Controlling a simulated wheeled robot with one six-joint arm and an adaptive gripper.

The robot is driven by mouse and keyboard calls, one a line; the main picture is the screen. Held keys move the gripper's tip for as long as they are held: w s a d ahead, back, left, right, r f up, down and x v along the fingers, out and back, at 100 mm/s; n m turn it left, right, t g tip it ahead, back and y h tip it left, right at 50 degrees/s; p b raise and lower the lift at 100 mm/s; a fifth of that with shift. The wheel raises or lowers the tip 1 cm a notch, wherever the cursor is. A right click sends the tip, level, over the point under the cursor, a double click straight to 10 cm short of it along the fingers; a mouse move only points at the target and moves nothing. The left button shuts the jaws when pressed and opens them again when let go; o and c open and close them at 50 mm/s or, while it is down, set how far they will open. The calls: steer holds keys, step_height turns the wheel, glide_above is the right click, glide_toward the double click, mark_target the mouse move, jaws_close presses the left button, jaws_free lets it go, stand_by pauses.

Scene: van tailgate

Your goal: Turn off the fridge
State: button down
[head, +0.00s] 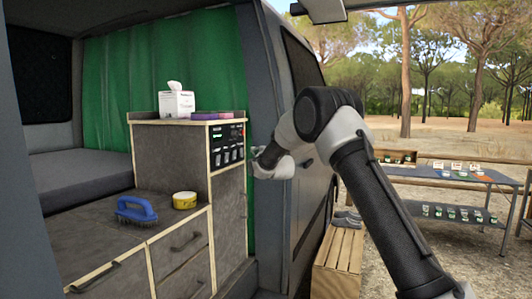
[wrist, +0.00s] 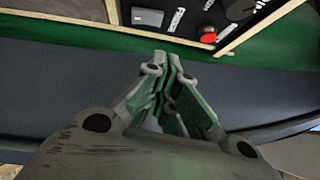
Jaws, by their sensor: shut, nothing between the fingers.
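A black control panel (head: 227,145) with a row of switches and small green displays is set in the upper side of the wooden cabinet in the van. In the wrist view, part of the panel (wrist: 190,16) shows at the top edge, with white lettering, a grey piece and a red round part (wrist: 208,38). In the wrist view my gripper (wrist: 168,62) is shut and empty.
The van's grey door pillar (head: 265,215) stands close beside my gripper. A tissue box (head: 177,103) sits on the cabinet top. A blue brush (head: 136,209) and a yellow tub (head: 185,200) lie on the lower counter. A wooden crate (head: 338,262) and tables (head: 450,180) stand outside.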

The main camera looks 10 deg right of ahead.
steer(key=s+d, duration=0.1)
steer(key=s, duration=0.6)
steer(key=shift+r, duration=0.3)
